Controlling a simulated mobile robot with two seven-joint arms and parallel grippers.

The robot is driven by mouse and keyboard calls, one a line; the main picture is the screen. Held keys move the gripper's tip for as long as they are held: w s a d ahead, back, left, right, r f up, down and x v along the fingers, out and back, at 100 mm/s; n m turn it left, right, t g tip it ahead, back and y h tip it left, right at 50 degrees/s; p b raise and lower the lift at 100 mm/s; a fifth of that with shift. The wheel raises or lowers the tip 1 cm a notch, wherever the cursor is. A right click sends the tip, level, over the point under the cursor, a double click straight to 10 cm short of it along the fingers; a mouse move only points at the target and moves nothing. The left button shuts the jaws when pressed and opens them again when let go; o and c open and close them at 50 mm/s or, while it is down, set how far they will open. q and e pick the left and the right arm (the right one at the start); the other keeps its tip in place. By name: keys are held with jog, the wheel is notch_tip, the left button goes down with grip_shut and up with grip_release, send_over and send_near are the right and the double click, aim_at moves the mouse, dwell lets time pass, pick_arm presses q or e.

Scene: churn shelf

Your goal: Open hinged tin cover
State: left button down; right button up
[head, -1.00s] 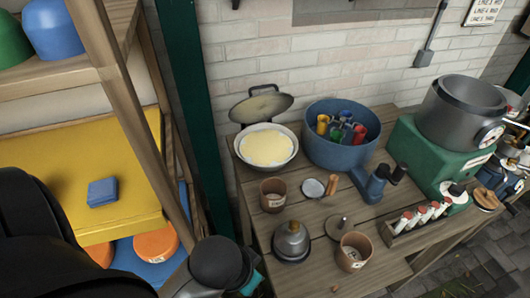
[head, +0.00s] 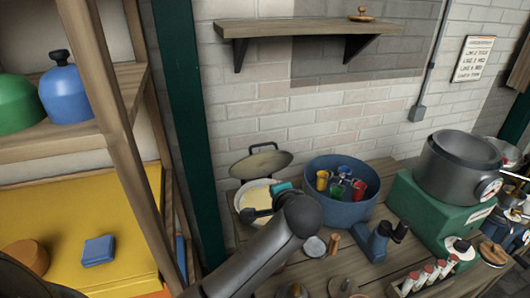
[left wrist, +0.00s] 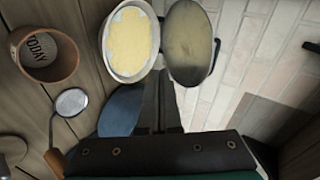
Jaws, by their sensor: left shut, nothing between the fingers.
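The round tin (head: 247,205) stands at the back left of the table with pale yellow contents. Its dark-rimmed hinged cover (head: 262,160) is tilted up and back behind it, inner face showing. In the left wrist view the tin (left wrist: 131,45) and the raised cover (left wrist: 191,42) lie side by side. My left gripper (head: 250,214) is shut and empty, in front of the tin and hiding part of it. In the left wrist view its fingertips (left wrist: 160,76) point at the gap between tin and cover; I cannot tell whether they touch. My right gripper is not in view.
A blue tub (head: 341,208) with coloured items stands right of the tin. A brown TODAY cup (left wrist: 45,54) and a small round metal piece (left wrist: 71,102) are nearby. A wooden shelving post (head: 120,130) stands left. A wall shelf (head: 308,29) is above.

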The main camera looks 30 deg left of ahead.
pick_arm(q)
jog(key=w+a+r+t+y, duration=0.1)
jog(key=w+a+r+y, duration=0.2)
jog(key=w+r, duration=0.3)
jog(key=b, duration=0.1)
send_over(260, 161)
jog(key=d, duration=0.2)
jog(key=shift+s+d+f+m, duration=0.1)
jog(key=shift+s+f+m, duration=0.15)
jog(key=shift+f, duration=0.25)
jog(key=shift+s+d+f+m, duration=0.1)
jog(key=shift+s+f+m, duration=0.1)
jog(key=shift+f, duration=0.3)
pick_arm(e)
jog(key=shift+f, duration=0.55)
pick_arm(q)
jog(key=shift+r, duration=0.1)
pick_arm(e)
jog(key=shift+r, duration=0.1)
